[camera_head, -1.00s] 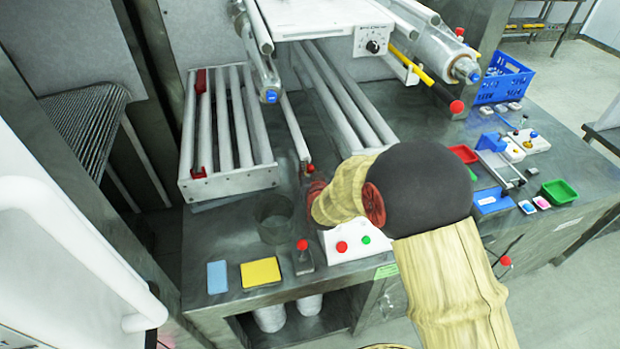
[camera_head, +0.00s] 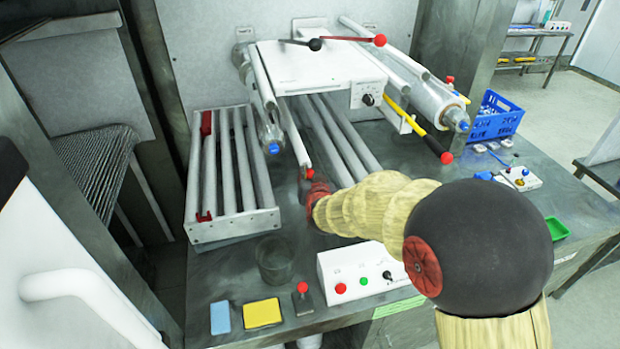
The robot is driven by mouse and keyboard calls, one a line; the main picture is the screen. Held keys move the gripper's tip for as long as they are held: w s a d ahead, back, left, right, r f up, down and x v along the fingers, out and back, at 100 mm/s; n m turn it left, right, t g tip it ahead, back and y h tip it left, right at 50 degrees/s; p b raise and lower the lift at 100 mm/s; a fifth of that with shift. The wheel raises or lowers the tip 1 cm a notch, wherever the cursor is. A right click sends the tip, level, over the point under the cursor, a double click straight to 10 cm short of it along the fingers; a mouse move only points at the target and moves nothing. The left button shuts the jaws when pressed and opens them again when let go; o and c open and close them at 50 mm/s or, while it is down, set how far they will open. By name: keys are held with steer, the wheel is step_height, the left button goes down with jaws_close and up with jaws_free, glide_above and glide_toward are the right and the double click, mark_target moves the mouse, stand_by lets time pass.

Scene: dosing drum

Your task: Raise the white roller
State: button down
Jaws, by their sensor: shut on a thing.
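The white roller (camera_head: 296,136) is a thin pale bar that slants down from the machine's left side to a red-tipped lower end. My gripper (camera_head: 311,184), red and small in the view, is shut at that lower end. Its fingers are hard to make out, and the arm behind it hides part of the bench. The roller's red end stands higher than the front edge of the roller rack (camera_head: 232,226) on the left.
A white control box (camera_head: 340,262) with buttons sits just below my arm. A blue crate (camera_head: 495,118) is at the right.

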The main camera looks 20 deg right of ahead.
steer(key=c, duration=1.5)
jaws_free()
steer(key=v, duration=1.2)
